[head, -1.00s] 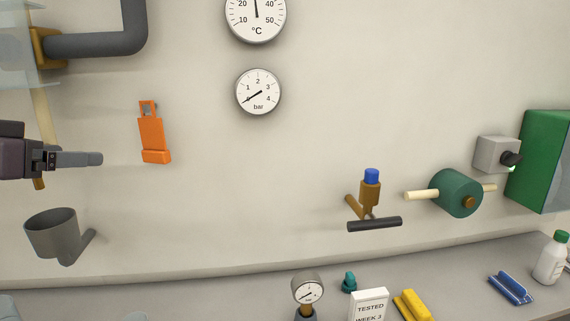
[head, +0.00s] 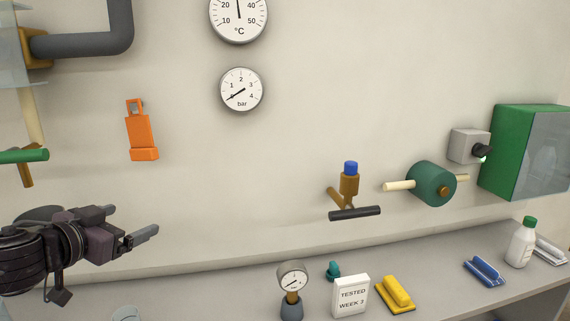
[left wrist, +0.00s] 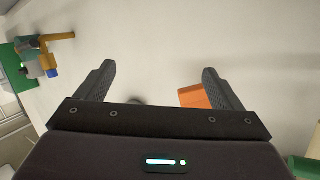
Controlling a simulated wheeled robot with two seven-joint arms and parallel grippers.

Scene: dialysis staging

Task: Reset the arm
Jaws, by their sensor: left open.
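My left gripper (head: 142,238) is in the lower left of the head view, in front of the wall and above the counter. Its jaws are open, and they also show wide apart in the left wrist view (left wrist: 159,76). I see nothing between the fingers that they hold. An orange piece (left wrist: 195,97) lies behind the right finger in the wrist view, apart from it. My right gripper does not show.
An orange wall piece (head: 140,133) hangs above my left gripper. A green-handled lever (head: 24,156) and grey pipe (head: 85,44) are at left. A blue-capped valve (head: 349,185), green cylinder (head: 430,184) and green box (head: 505,150) are at right. Counter (head: 215,289) holds several items.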

